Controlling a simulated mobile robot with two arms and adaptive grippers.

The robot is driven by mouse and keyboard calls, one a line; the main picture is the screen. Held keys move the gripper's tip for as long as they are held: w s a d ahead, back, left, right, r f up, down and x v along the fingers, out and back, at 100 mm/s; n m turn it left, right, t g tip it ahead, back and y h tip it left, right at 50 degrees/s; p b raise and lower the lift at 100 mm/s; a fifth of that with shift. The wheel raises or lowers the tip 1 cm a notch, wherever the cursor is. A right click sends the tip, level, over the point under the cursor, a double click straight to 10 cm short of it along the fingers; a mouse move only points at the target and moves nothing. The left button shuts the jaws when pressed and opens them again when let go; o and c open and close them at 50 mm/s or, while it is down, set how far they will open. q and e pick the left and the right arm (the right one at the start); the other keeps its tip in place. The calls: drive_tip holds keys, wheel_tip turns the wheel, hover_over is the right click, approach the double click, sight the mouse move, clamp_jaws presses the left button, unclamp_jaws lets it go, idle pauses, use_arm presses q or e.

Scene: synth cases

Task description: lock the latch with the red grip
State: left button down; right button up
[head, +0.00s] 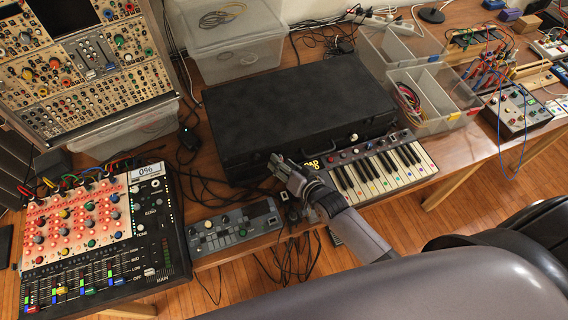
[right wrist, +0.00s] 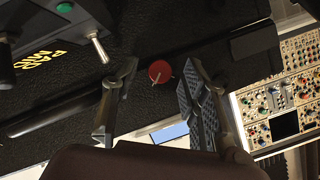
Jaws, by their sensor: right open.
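The black case (head: 300,105) lies shut on the table in the middle of the head view. In the right wrist view a round red grip (right wrist: 160,72) with a thin pale piece across it sits on a dark surface. My right gripper (head: 281,162) is at the case's front edge, left of the keyboard, and covers part of the front there. In the right wrist view my right gripper (right wrist: 160,103) is open, with one finger on each side of the red grip in the picture and nothing between them. I cannot tell whether they touch it. My left gripper is not in view.
A small keyboard (head: 375,172) sits right at the case's front. A grey device (head: 234,227) and a mixer (head: 95,235) are to the left. Loose cables lie around the gripper. A clear divided bin (head: 435,97) stands right of the case.

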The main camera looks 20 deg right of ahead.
drive_tip(key=shift+s, duration=0.1)
drive_tip(key=v, duration=1.2)
